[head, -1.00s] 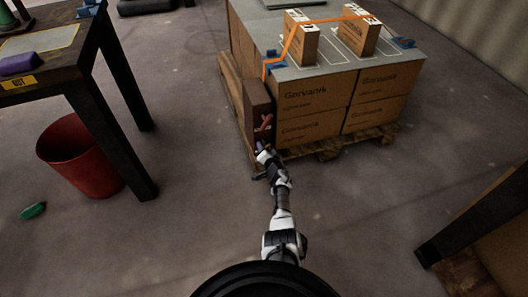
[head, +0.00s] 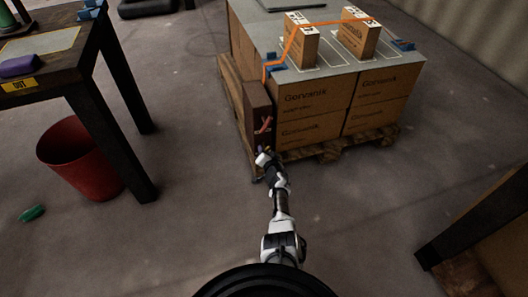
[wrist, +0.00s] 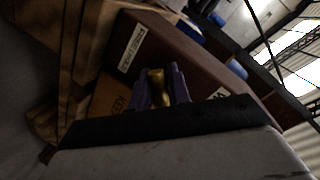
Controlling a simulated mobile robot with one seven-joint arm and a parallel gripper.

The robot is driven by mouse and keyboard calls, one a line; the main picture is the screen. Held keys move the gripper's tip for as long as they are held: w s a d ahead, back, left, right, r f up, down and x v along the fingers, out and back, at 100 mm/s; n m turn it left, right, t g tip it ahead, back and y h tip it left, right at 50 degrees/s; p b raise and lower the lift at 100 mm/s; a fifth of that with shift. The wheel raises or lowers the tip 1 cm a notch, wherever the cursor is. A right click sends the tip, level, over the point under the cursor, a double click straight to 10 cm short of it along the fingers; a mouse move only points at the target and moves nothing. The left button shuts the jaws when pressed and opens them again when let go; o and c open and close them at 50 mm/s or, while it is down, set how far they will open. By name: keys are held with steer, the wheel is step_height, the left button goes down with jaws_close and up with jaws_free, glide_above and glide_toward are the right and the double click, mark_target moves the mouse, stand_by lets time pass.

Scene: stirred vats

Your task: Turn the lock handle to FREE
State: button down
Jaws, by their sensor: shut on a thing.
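A narrow dark brown box (head: 257,103) stands upright against the left front of the carton stack, with a red crossed mark on its face. In the wrist view its brown panel (wrist: 190,58) is tilted and carries a white label (wrist: 131,48), too blurred to read surely. A brass-coloured handle (wrist: 157,86) shows between the purple fingers of my gripper (wrist: 160,92). The gripper is shut on it. In the head view my gripper (head: 263,157) is low at the box's front, and the handle is hidden or too small to make out.
Stacked cartons stand on a wooden pallet (head: 330,155), with an orange strap (head: 293,42) and two small boxes on top. A dark table (head: 80,68) and a red bin (head: 78,165) are at the left. A wooden piece (head: 490,235) is at right. Floor between is clear.

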steer(key=shift+d, duration=0.1)
steer(key=c, duration=1.4)
jaws_free()
steer(key=shift+o, duration=0.2)
steer(key=shift+s, duration=0.15)
steer(key=shift+s+r+p, duration=0.2)
steer(key=shift+s+p, duration=0.05)
steer(key=shift+p, duration=0.3)
steer(key=p+v, duration=1.2)
steer(key=v, duration=0.1)
steer(key=shift+f+p, duration=0.15)
steer(key=shift+p, duration=0.15)
